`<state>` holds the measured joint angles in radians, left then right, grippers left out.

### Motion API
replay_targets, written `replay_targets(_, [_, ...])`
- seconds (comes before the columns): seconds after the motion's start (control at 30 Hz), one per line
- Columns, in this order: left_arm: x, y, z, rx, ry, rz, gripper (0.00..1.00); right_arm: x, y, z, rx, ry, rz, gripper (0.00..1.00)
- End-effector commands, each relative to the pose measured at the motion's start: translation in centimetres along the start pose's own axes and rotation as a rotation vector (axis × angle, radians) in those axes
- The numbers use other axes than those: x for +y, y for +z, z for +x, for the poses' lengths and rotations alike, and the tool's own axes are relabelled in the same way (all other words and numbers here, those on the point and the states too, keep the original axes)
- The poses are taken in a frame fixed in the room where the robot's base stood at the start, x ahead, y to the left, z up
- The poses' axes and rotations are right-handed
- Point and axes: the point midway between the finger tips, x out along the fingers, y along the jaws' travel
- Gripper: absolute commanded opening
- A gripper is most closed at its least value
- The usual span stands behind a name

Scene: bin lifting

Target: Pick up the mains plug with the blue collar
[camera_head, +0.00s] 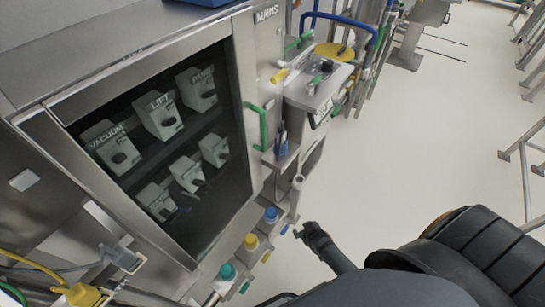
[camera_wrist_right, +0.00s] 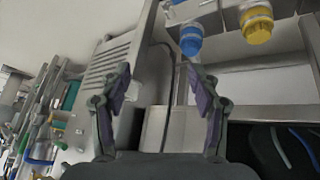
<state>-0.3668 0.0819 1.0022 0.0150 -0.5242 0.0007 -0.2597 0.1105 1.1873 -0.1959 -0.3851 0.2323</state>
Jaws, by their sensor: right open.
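The plug with the blue collar (camera_head: 271,215) sits in a row of collared plugs along the low front edge of the steel cabinet. It shows in the right wrist view (camera_wrist_right: 191,40) at the upper middle, beyond the fingertips. My right gripper (camera_head: 308,231) is to the right of the blue collar in the head view, apart from it. In the right wrist view my right gripper (camera_wrist_right: 158,90) is open with nothing between its fingers. My left gripper is in neither view.
A yellow-collared plug (camera_head: 251,242) and a teal-collared plug (camera_head: 227,272) stand in the same row. The cabinet marked MAINS (camera_head: 245,45) has a dark glass door (camera_head: 165,140). A green handle (camera_head: 262,126) sticks out above. Open floor (camera_head: 430,130) lies to the right.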

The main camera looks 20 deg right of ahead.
Motion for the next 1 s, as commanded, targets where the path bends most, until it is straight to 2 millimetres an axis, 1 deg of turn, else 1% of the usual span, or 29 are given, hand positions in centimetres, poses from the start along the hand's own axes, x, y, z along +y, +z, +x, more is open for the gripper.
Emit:
replay_targets(0.03, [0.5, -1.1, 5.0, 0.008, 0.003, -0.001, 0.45, -0.2, -3.2, 3.8, 0.104, 0.021, 0.015, 0.63])
replay_targets(0.07, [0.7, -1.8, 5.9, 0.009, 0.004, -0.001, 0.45, 0.0, -5.9, 4.1, 0.163, 0.034, 0.028, 0.63])
replay_targets(0.1, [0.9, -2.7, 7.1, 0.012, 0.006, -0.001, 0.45, 0.2, -9.3, 4.0, 0.242, 0.052, 0.045, 0.63])
replay_targets(0.17, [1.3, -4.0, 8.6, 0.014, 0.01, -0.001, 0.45, 0.7, -14.0, 3.1, 0.36, 0.078, 0.077, 0.63])
replay_targets(0.2, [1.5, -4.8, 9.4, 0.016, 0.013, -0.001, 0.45, 1.0, -16.7, 2.0, 0.436, 0.093, 0.099, 0.63])
replay_targets(0.27, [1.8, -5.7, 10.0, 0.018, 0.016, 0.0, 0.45, 1.5, -20.0, -0.1, 0.535, 0.113, 0.133, 0.63])
replay_targets(0.3, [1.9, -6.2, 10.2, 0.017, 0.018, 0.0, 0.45, 1.8, -21.6, -1.6, 0.59, 0.123, 0.153, 0.63])
replay_targets(0.4, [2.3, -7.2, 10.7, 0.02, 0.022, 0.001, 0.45, 2.4, -24.5, -4.9, 0.708, 0.142, 0.197, 0.63])
replay_targets(0.47, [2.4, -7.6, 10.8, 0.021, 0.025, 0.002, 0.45, 2.7, -25.9, -6.8, 0.777, 0.148, 0.221, 0.63])
replay_targets(0.5, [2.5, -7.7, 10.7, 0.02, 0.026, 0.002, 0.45, 2.9, -27.6, -8.3, 0.85, 0.144, 0.233, 0.63])
replay_targets(0.53, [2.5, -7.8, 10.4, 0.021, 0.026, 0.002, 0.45, 3.0, -29.0, -9.4, 0.902, 0.137, 0.236, 0.63])
replay_targets(0.6, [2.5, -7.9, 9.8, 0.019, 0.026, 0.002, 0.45, 2.9, -30.8, -10.6, 0.966, 0.121, 0.233, 0.63])
replay_targets(0.7, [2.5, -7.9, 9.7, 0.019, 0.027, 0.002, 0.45, 2.8, -31.5, -11.1, 0.996, 0.111, 0.232, 0.63])
replay_targets(0.77, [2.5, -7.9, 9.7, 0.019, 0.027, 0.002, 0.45, 2.9, -31.7, -11.0, 0.996, 0.111, 0.232, 0.63])
replay_targets(1.0, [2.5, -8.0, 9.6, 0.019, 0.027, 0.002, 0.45, 3.6, -34.8, -8.8, 0.995, 0.111, 0.231, 0.63])
